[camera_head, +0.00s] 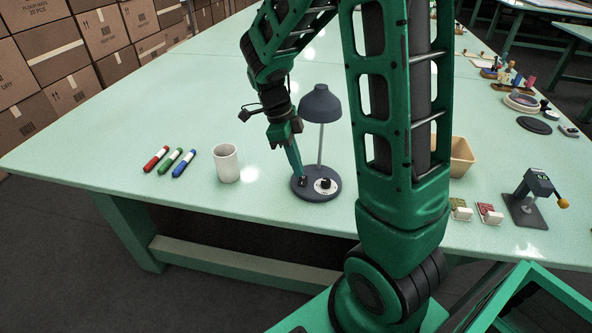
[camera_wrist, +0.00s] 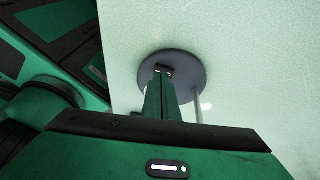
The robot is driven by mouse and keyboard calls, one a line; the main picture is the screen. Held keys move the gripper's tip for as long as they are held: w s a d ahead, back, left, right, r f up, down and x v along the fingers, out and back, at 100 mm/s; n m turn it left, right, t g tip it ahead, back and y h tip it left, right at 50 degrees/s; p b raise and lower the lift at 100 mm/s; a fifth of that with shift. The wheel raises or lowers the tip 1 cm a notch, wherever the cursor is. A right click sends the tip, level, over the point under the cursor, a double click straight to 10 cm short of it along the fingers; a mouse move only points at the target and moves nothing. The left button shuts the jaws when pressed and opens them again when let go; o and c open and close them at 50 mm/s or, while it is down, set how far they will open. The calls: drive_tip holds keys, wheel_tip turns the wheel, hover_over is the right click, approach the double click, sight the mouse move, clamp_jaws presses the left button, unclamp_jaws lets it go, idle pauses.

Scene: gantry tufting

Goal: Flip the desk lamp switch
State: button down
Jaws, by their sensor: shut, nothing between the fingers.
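A dark blue-grey desk lamp stands upright on the pale green table, its shade (camera_head: 321,104) above a round base (camera_head: 318,194). The base carries a small dark switch at its left and a white dial with a black knob (camera_head: 325,184) at its right. My gripper (camera_head: 301,179) is shut and empty, pointing down with its fingertips at the switch on the base. In the wrist view my gripper (camera_wrist: 162,75) reaches over the lamp base (camera_wrist: 190,75), its tips at a small dark part with a light mark. The fingers partly hide the switch; I cannot tell its position.
A white mug (camera_head: 227,164) stands left of the lamp, with red, green and blue markers (camera_head: 171,161) further left. A tan bin (camera_head: 462,157), small card holders (camera_head: 461,210) and a dark device with a yellow knob (camera_head: 538,190) are at the right. The table's front edge is close.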

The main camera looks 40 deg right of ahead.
drive_tip(key=d+v, duration=0.1)
drive_tip(key=v, duration=0.6)
drive_tip(key=shift+w+r, duration=0.35)
drive_tip(key=shift+w, duration=0.1)
drive_tip(key=shift+a, duration=0.1)
